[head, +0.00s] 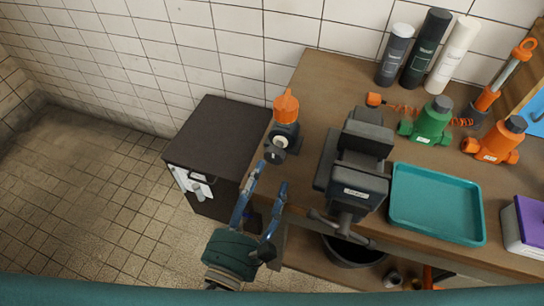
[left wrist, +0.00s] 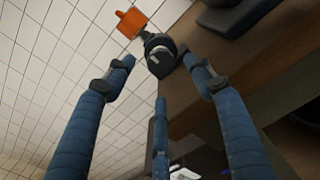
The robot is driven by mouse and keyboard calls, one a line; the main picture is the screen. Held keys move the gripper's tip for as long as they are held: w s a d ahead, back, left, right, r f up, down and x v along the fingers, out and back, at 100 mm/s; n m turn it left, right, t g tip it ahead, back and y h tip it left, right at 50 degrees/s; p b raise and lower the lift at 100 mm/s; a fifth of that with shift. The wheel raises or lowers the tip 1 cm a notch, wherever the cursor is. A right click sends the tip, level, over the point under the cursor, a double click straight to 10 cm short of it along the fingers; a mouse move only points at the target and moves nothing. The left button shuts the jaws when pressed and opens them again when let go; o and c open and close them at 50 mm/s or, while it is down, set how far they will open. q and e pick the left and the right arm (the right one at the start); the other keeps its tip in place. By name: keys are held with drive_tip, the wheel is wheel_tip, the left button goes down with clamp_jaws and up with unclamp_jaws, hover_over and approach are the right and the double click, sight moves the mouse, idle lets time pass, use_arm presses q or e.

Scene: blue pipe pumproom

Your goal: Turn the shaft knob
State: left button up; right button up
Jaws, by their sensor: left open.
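A small device (head: 286,128) with an orange cone top stands at the left front corner of the wooden bench. The knob also shows in the left wrist view (left wrist: 161,62), beyond my fingertips. My left gripper (head: 269,181) is open and empty, its blue fingers spread, just in front of and below the knob. In the left wrist view the fingers (left wrist: 160,80) point towards the knob from either side and below, with no contact that I can make out. My right gripper is not in view.
A dark vise (head: 355,165) stands right of the device. A dark cabinet (head: 225,135) stands left of the bench. The tiled floor at left is clear.

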sight(274, 158)
use_arm(q)
drive_tip(key=p+x, duration=0.1)
drive_tip(key=x, duration=0.3)
drive_tip(key=shift+w+d+r, duration=0.1)
drive_tip(key=shift+w, duration=0.25)
drive_tip(key=shift+w+d, duration=0.2)
drive_tip(key=shift+w, duration=0.45)
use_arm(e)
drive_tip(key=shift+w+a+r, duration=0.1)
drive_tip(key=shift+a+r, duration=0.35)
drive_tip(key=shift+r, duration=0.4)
use_arm(q)
drive_tip(key=c, duration=1.1)
drive_tip(key=n, duration=0.4)
drive_tip(key=shift+n+b, duration=0.3)
drive_tip(key=shift+b, duration=0.05)
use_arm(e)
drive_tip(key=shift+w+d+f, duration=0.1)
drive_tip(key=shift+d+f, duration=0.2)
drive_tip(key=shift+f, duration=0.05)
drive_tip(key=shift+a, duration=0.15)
